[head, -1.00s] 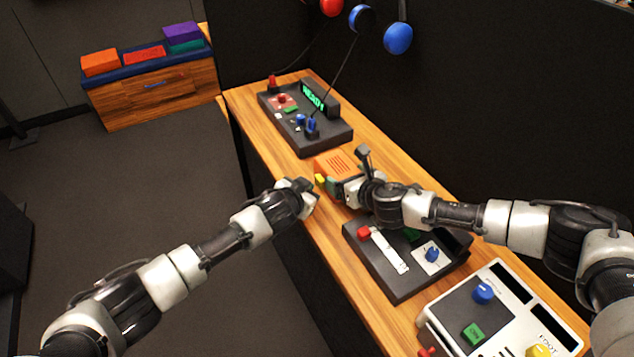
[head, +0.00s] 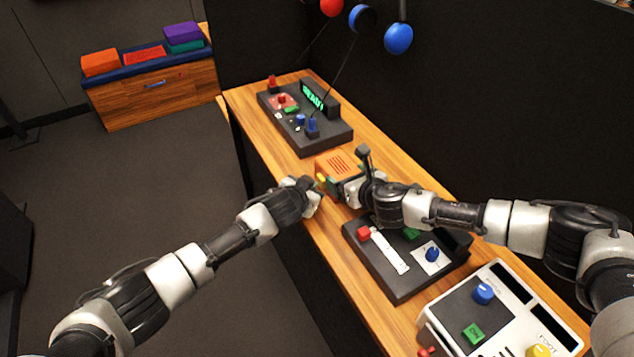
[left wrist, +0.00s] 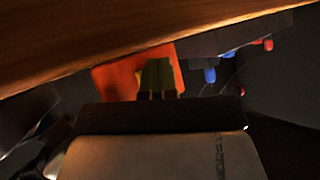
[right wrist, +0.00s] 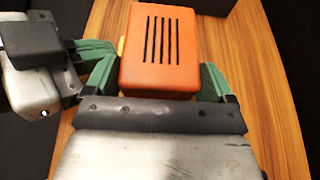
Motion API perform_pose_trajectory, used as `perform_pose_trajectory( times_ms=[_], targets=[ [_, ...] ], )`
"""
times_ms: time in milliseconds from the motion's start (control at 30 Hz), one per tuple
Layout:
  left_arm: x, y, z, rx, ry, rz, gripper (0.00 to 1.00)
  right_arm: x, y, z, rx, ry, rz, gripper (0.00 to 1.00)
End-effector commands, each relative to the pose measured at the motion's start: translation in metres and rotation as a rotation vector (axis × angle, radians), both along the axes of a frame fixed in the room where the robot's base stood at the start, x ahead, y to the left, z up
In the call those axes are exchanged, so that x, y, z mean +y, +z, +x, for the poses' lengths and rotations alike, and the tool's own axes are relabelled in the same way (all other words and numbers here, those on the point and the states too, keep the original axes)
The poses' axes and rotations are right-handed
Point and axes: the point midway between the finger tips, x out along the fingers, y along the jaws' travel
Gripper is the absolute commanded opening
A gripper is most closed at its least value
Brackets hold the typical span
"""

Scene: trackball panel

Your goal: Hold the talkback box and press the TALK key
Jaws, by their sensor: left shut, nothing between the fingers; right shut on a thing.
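The talkback box is an orange block with dark slots on top; it shows in the head view (head: 337,163) and the right wrist view (right wrist: 160,45). My right gripper (right wrist: 155,85) is shut on its sides, with one green finger on each side. The TALK key looks to be the yellow part (right wrist: 121,46) on the box's left side. My left gripper (head: 318,188) is shut and empty, its fingertips close beside the key side of the box. In the left wrist view its fingertips (left wrist: 157,75) cover part of the orange box (left wrist: 118,78). I cannot tell whether they touch the key.
A dark panel (head: 330,133) with a green READY display stands beyond the box. A dark panel with a white strip (head: 390,250) and a white FOOT panel (head: 515,285) stand nearer. A low cabinet (head: 150,95) is far left.

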Motion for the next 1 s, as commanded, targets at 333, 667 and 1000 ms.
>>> perform_pose_trajectory(
  times_ms=[333, 667, 1000],
  targets=[
    [-0.002, 0.001, 0.000, -0.002, -0.002, -0.002, 0.00, 0.002, 0.000, -0.001, 0.002, 0.006, 0.002, 0.58],
    [0.010, 0.001, -0.006, 0.000, -0.002, -0.004, 0.00, 0.003, 0.000, -0.001, 0.002, 0.006, 0.002, 0.58],
    [0.017, 0.001, -0.009, 0.000, -0.001, -0.001, 0.00, 0.001, 0.000, -0.001, 0.002, 0.004, 0.001, 0.58]
  ],
)
